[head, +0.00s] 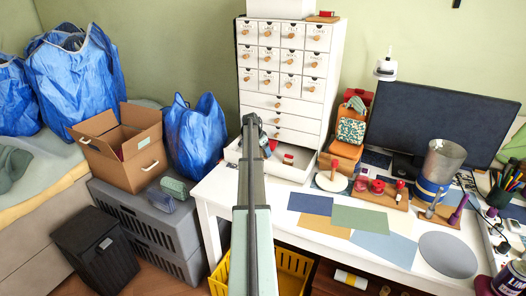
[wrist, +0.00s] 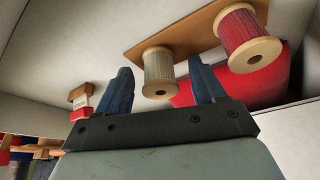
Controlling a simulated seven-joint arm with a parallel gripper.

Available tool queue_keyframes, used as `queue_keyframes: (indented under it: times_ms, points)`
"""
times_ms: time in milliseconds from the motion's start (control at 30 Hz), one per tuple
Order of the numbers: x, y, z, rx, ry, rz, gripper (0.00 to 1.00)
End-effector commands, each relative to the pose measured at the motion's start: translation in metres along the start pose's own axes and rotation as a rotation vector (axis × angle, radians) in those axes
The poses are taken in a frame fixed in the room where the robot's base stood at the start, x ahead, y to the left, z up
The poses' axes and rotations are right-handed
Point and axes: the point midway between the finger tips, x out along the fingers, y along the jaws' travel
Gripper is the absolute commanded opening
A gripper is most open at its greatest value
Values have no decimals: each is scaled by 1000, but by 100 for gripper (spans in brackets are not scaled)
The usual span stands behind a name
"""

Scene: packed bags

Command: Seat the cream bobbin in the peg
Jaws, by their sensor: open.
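The cream bobbin (wrist: 158,75), with pale wooden ends and greyish-cream thread, shows in the wrist view beside a tan wooden strip (wrist: 183,32). My gripper (wrist: 160,66) is open, its two dark blue fingers to the left and right of the bobbin in the picture. I cannot tell whether they touch it. In the head view my gripper (head: 258,135) is over the open white drawer (head: 297,174), and my arm hides part of it. The cream bobbin is not clear there. I cannot pick out the peg with certainty; a wooden board (head: 394,199) with small upright parts stands on the desk.
A red bobbin (wrist: 243,35) is close to the right finger, above a large red object (wrist: 235,88). A small red-and-white item (wrist: 82,100) lies left. The drawer cabinet (head: 288,75) rises behind; a monitor (head: 435,125) stands right. Flat coloured sheets (head: 360,219) cover the desk front.

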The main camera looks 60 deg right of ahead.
Motion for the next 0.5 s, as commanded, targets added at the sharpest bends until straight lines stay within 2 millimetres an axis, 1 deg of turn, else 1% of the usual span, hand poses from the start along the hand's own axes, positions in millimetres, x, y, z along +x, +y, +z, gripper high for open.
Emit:
queue_keyframes:
  times_ms: [267,367,500]
  points:
    - [-3,0,0,0,0,0,68]
    - [-11,0,0,0,0,0,68]
    - [-33,0,0,0,1,-2,68]
